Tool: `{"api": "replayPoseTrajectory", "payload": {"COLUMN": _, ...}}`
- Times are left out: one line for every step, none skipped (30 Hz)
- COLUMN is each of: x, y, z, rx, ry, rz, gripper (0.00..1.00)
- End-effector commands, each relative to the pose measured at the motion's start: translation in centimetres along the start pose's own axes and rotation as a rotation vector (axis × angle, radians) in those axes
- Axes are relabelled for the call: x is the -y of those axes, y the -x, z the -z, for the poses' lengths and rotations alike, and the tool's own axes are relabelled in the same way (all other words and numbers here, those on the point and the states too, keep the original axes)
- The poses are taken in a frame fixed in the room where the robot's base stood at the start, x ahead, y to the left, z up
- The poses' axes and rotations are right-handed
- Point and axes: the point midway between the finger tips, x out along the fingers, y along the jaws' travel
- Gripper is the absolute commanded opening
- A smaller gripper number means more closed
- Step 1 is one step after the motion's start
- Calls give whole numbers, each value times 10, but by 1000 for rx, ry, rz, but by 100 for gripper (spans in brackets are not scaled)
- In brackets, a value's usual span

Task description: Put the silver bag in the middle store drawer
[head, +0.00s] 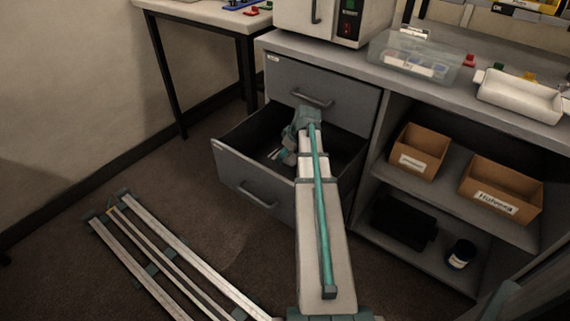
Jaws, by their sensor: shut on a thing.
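The grey drawer unit has a shut top drawer (320,91) and, below it, a drawer (246,178) pulled well out, the second from the top. My gripper (281,155) reaches down into this open drawer near its middle, with my arm coming over the right side. It is shut on a small pale thing, which looks like the silver bag (274,154). The bag is mostly hidden by the fingers and the dark drawer inside. I cannot tell whether the bag touches the drawer floor.
An oven-like appliance (321,18), a clear bin (415,60) and a white tray (518,96) stand on the worktop. Cardboard boxes (418,150) (500,190), a black object (404,221) and a dark jar (461,254) stand on shelves at right. Rails lie on the floor at lower left.

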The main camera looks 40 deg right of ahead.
Motion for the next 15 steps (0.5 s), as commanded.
{"api": "replayPoseTrajectory", "payload": {"x": -3, "y": -6, "z": 1, "rx": 0, "ry": 0, "rz": 0, "gripper": 23}}
{"api": "replayPoseTrajectory", "payload": {"x": -4, "y": -7, "z": 2, "rx": -1, "ry": 0, "rz": 0, "gripper": 23}}
{"api": "replayPoseTrajectory", "payload": {"x": -5, "y": -8, "z": 2, "rx": -1, "ry": 0, "rz": -1, "gripper": 23}}
{"api": "replayPoseTrajectory", "payload": {"x": -5, "y": -10, "z": 2, "rx": -1, "ry": 0, "rz": -1, "gripper": 23}}
{"api": "replayPoseTrajectory", "payload": {"x": -6, "y": -11, "z": 2, "rx": -1, "ry": 0, "rz": -1, "gripper": 23}}
{"api": "replayPoseTrajectory", "payload": {"x": -7, "y": -14, "z": 2, "rx": -1, "ry": 1, "rz": -1, "gripper": 23}}
{"api": "replayPoseTrajectory", "payload": {"x": -9, "y": -16, "z": 3, "rx": -1, "ry": 0, "rz": -1, "gripper": 23}}
{"api": "replayPoseTrajectory", "payload": {"x": -10, "y": -20, "z": 3, "rx": -1, "ry": 0, "rz": 0, "gripper": 23}}
{"api": "replayPoseTrajectory", "payload": {"x": -13, "y": -25, "z": 4, "rx": 0, "ry": 0, "rz": 0, "gripper": 23}}
{"api": "replayPoseTrajectory", "payload": {"x": -15, "y": -30, "z": 4, "rx": 0, "ry": 0, "rz": 1, "gripper": 23}}
{"api": "replayPoseTrajectory", "payload": {"x": -18, "y": -35, "z": 5, "rx": 0, "ry": 0, "rz": 1, "gripper": 23}}
{"api": "replayPoseTrajectory", "payload": {"x": -16, "y": -42, "z": 1, "rx": 1, "ry": 0, "rz": 1, "gripper": 23}}
{"api": "replayPoseTrajectory", "payload": {"x": -15, "y": -46, "z": -2, "rx": 0, "ry": 0, "rz": 1, "gripper": 23}}
{"api": "replayPoseTrajectory", "payload": {"x": -15, "y": -50, "z": -4, "rx": 0, "ry": 0, "rz": 0, "gripper": 23}}
{"api": "replayPoseTrajectory", "payload": {"x": -15, "y": -55, "z": -5, "rx": -1, "ry": 1, "rz": 0, "gripper": 23}}
